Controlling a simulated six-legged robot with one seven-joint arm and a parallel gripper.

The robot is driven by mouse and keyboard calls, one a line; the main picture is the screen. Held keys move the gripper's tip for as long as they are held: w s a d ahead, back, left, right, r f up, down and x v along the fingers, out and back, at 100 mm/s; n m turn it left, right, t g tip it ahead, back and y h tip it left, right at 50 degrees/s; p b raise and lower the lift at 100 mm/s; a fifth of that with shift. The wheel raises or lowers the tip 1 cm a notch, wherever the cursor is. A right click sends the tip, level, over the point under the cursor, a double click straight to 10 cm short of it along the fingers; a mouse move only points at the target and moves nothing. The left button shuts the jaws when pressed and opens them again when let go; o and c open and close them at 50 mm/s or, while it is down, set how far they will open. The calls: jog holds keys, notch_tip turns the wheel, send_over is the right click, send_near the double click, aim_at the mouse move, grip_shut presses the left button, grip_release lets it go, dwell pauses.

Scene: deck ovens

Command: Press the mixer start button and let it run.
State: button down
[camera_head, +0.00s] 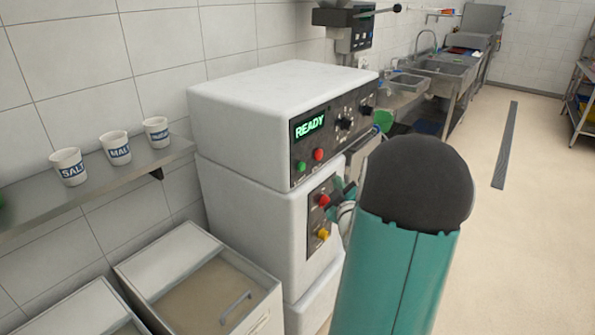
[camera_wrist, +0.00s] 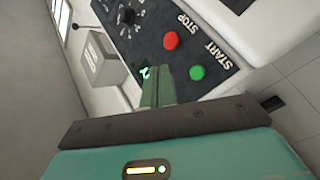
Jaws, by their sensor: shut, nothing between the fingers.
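The mixer is a white machine (camera_head: 270,95) against the tiled wall, with a dark control panel. Its lit display (camera_head: 309,126) reads READY in green. Below the display are the green button (camera_head: 301,166) and the red button (camera_head: 318,154). In the wrist view the green button (camera_wrist: 197,72) is labelled START and the red button (camera_wrist: 170,40) STOP. My gripper (camera_wrist: 156,72) is shut and empty, its fingertips over the panel beside the START button, apart from it in the picture. A green bit of the display shows beside the tips. My arm hides part of the machine's right side in the head view.
A lower panel carries a red button (camera_head: 323,200) and a yellow button (camera_head: 323,234).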

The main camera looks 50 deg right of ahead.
aim_at(302, 167)
jog(key=w, duration=0.8)
jog(key=shift+w+a, duration=0.3)
jog(key=shift+w, duration=0.1)
jog(key=shift+w, duration=0.1)
dwell(1.9)
jog(key=shift+w, duration=0.35)
jog(key=shift+w+a, duration=0.1)
jog(key=shift+w, duration=0.35)
dwell(0.7)
jog(key=shift+s, duration=0.9)
